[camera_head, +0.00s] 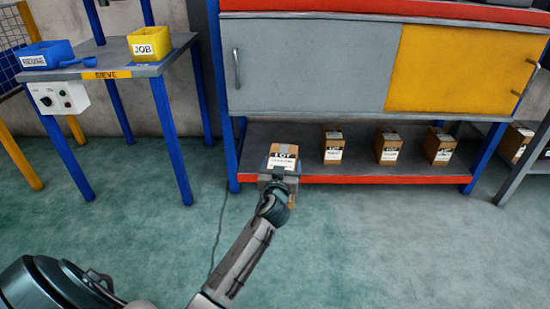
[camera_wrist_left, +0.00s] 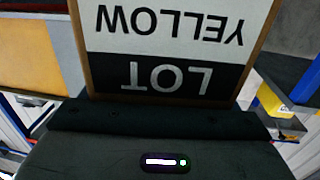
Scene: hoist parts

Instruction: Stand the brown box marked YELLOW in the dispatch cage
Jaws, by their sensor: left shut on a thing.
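The brown box marked YELLOW (camera_head: 284,151) is at my left gripper (camera_head: 279,177), in front of the low shelf's left part. In the left wrist view the box (camera_wrist_left: 177,45) fills the top, its label upside down, reading LOT and YELLOW. My left gripper is shut on it; the fingertips are mostly hidden. Whether the box touches the shelf I cannot tell. My right gripper is not in view.
Several similar boxes (camera_head: 388,146) stand on the low shelf (camera_head: 360,170) under a grey and yellow cabinet (camera_head: 310,65). At left, a blue-legged table (camera_head: 105,60) holds a yellow JOB bin (camera_head: 150,43) and a blue bin (camera_head: 46,55). The green floor (camera_head: 130,220) between is open.

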